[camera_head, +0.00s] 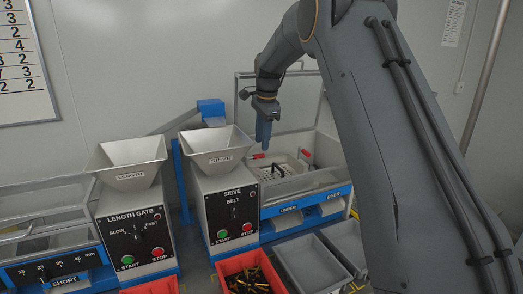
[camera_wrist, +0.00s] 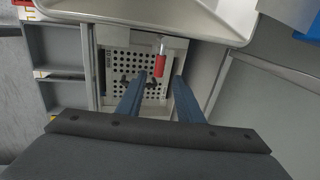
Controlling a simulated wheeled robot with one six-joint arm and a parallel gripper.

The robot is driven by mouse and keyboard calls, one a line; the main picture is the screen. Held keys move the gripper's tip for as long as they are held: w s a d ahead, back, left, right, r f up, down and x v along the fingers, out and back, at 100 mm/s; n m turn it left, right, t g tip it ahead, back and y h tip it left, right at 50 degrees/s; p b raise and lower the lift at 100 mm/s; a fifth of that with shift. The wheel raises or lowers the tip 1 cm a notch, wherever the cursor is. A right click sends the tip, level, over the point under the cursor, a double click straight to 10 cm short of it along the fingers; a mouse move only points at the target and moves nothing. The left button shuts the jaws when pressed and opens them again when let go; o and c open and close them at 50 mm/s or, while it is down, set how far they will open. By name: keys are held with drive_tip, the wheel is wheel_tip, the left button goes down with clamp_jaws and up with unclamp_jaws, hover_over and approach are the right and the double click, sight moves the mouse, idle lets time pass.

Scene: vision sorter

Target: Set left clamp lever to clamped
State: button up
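The left clamp lever (camera_head: 258,156) has a red grip and lies at the left side of the sieve box, near the sieve hopper. A red-gripped lever with a metal stem also shows in the wrist view (camera_wrist: 160,66), over the edge of a perforated plate (camera_wrist: 122,66). My gripper (camera_head: 263,144) points down just above the left lever. In the wrist view its two blue fingers (camera_wrist: 160,78) are apart, with the red grip showing between their tips. Contact is not visible. A second red-gripped lever (camera_head: 306,153) stands farther right. Whether either lever is clamped, I cannot tell.
The sieve hopper (camera_head: 216,143) stands close on the left of my gripper. A clear raised cover (camera_head: 290,104) is behind the box. The sieve control panel (camera_head: 234,215) is in front. Grey bins (camera_head: 308,264) and a red bin (camera_head: 246,264) stand below.

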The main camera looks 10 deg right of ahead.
drive_tip(key=r, duration=0.3)
drive_tip(key=shift+s+d+b, duration=0.1)
drive_tip(key=shift+s+b, duration=0.2)
drive_tip(key=s+f+n, duration=0.5)
drive_tip(key=s+f, duration=0.1)
drive_tip(key=s, duration=0.7)
drive_tip(key=s+f+n, duration=0.5)
drive_tip(key=s, duration=0.9)
drive_tip(key=s+f+n+g, duration=0.1)
drive_tip(key=s+f+n, duration=0.4)
drive_tip(key=s, duration=0.9)
drive_tip(key=shift+f+n, duration=0.3)
drive_tip(key=shift+f, duration=0.5)
